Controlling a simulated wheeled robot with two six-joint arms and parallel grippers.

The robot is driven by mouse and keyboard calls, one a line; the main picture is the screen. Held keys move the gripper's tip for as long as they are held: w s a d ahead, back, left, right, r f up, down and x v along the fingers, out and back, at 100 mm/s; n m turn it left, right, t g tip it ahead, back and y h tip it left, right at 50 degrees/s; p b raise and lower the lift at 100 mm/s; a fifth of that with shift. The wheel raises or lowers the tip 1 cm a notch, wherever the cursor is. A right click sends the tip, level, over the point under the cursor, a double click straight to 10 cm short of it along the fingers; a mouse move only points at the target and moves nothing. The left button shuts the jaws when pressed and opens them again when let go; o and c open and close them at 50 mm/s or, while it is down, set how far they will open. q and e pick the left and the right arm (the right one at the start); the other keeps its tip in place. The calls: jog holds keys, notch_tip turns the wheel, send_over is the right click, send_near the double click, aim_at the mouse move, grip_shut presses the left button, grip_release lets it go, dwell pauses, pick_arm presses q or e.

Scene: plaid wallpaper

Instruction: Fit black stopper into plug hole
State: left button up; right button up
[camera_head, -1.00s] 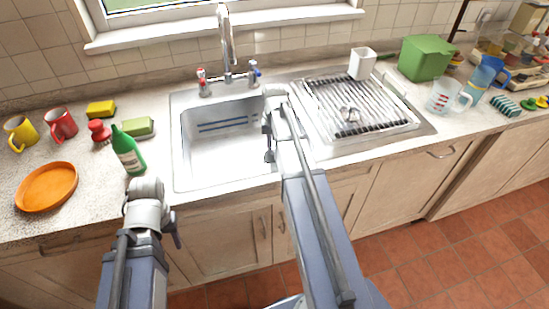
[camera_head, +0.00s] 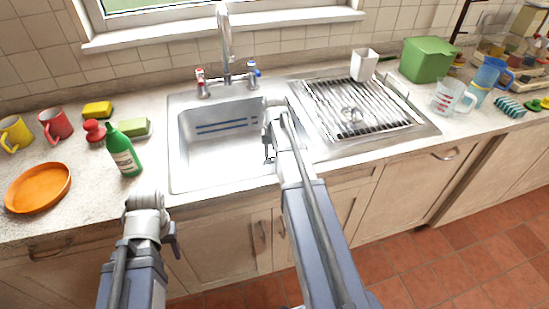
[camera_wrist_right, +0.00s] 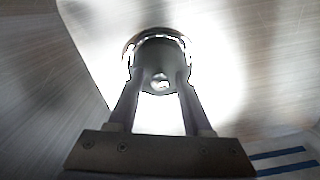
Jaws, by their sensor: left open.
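The black stopper (camera_wrist_right: 158,68) shows in the right wrist view as a dark grey rounded shape between the fingertips of my right gripper (camera_wrist_right: 160,84). The gripper is closed on its sides. The bright metal ring of the plug hole (camera_wrist_right: 128,52) shows around the stopper's far side; I cannot tell whether the stopper is seated in it. In the head view my right gripper (camera_head: 270,152) points down into the right part of the steel sink (camera_head: 210,155); the stopper and hole are not clear there. My left gripper (camera_head: 174,240) is open, in front of the counter, partly hidden by its wrist.
A green bottle (camera_head: 124,152) and an orange plate (camera_head: 38,187) stand on the counter left of the sink. The tap (camera_head: 225,45) rises behind the basin. A dish rack (camera_head: 335,95) covers the right drainboard. The left part of the basin is free.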

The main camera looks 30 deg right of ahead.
jog(key=shift+o, duration=0.3)
pick_arm(q)
notch_tip(320, 180, up, 12)
jog(key=p, duration=1.2)
jog(key=shift+r, duration=0.15)
pick_arm(e)
notch_tip(320, 180, up, 12)
jog(key=shift+r, duration=0.15)
